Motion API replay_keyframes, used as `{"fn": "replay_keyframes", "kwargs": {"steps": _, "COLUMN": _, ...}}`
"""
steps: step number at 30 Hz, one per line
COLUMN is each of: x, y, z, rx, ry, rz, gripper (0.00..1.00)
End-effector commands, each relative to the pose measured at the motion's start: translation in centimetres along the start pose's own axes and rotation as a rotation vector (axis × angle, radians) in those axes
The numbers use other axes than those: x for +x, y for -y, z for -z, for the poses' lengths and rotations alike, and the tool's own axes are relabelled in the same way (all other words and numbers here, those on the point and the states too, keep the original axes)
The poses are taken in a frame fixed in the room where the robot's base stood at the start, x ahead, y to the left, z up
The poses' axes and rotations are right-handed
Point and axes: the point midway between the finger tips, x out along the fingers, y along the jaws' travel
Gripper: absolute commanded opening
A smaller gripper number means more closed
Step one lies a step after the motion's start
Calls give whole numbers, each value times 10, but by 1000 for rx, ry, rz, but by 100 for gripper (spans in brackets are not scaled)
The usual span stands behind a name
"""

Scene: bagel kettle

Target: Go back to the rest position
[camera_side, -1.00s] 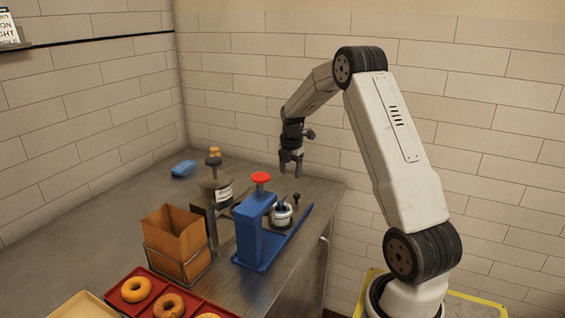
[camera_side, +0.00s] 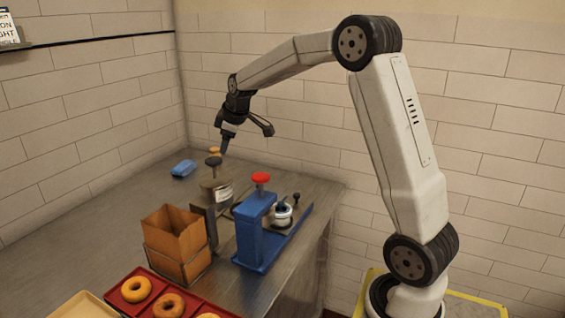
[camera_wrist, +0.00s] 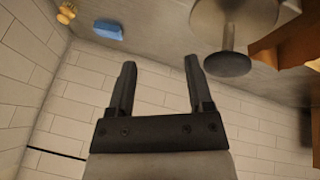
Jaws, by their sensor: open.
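My gripper (camera_side: 226,140) is open and empty, raised above the back of the counter near the dark-knobbed metal canister (camera_side: 217,190). In the wrist view my gripper's two fingers (camera_wrist: 157,85) stand apart with only the tiled wall between them. The canister's dark knob (camera_wrist: 228,64) shows just beyond the right finger in that view. In the side view the fingertips overlap the area around the knob, and I cannot tell the exact gap.
A blue press with a red knob (camera_side: 261,178) stands right of the canister. A brown paper bag (camera_side: 175,240) sits in a wire holder. Red trays (camera_side: 150,279) hold bagels at the front. A blue block (camera_side: 183,168) lies at the back left. The counter's left part is clear.

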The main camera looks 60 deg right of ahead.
Motion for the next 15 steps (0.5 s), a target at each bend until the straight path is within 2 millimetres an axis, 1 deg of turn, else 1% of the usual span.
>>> {"fn": "replay_keyframes", "kwargs": {"steps": 1, "x": -6, "y": 5, "z": 10, "rx": 40, "ry": -21, "rz": -6, "gripper": 66}}
{"fn": "replay_keyframes", "kwargs": {"steps": 4, "x": -16, "y": 14, "z": 25, "rx": 135, "ry": -57, "rz": -13, "gripper": 66}}
{"fn": "replay_keyframes", "kwargs": {"steps": 6, "x": -14, "y": 30, "z": 31, "rx": 192, "ry": -65, "rz": 0, "gripper": 66}}
{"fn": "replay_keyframes", "kwargs": {"steps": 15, "x": -16, "y": 86, "z": 56, "rx": 440, "ry": -108, "rz": 48, "gripper": 66}}
